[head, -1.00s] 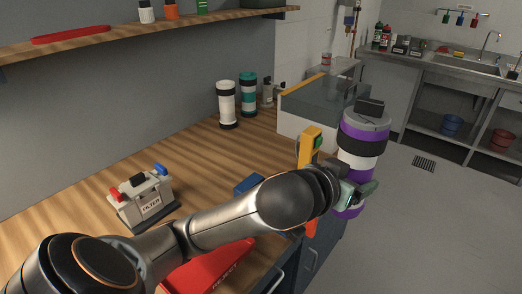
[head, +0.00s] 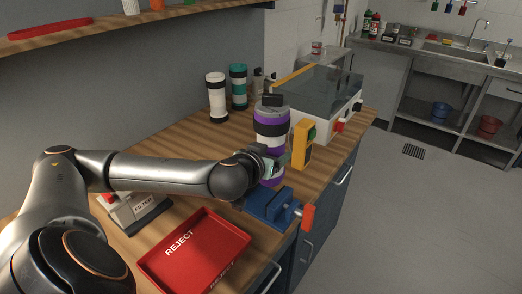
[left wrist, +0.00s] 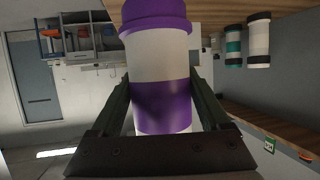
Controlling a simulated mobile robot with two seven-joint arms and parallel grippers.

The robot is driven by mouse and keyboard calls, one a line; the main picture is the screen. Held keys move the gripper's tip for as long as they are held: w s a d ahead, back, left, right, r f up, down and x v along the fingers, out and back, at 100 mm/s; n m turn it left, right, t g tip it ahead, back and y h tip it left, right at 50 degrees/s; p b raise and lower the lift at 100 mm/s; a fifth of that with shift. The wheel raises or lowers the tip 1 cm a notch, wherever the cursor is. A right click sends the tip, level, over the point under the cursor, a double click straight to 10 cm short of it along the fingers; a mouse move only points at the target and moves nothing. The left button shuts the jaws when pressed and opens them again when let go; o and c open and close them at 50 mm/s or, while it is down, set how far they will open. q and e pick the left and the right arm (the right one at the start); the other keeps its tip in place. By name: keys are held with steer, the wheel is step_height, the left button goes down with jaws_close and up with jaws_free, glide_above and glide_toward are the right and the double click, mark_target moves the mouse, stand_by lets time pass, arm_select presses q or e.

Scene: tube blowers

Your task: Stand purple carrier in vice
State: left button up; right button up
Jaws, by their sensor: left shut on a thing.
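The purple carrier (head: 272,128) is a purple, white and black cylinder with a dark cap, roughly upright at the bench's right part. My left gripper (head: 274,168) is shut around its lower part. In the left wrist view the carrier (left wrist: 160,55) lies between both fingers of the left gripper (left wrist: 160,100). The blue vice (head: 268,207) with an orange handle sits near the bench's front edge, just below the carrier in the head view. Whether the carrier's foot touches the vice or is behind it I cannot tell. My right gripper is out of view.
A red REJECT tray (head: 195,250) lies left of the vice. A yellow post (head: 302,143) stands close right of the carrier, before a glass-topped machine (head: 335,90). White (head: 217,97) and teal (head: 238,85) carriers stand behind. A filter box (head: 135,210) is partly behind my arm.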

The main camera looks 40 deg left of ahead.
arm_select(q)
steer(key=shift+s+a+f, duration=0.1)
steer(key=shift+s+a, duration=0.05)
steer(key=shift+a, duration=0.5)
steer(key=shift+s+a+f, duration=0.1)
steer(key=shift+a, duration=0.55)
steer(key=shift+f+b, duration=2.15)
steer(key=shift+f, duration=0.05)
steer(key=shift+f, duration=0.1)
steer(key=shift+f+b, duration=0.35)
steer(key=shift+b, duration=0.1)
steer(key=shift+f+b, duration=1.55)
steer(key=shift+f, duration=0.2)
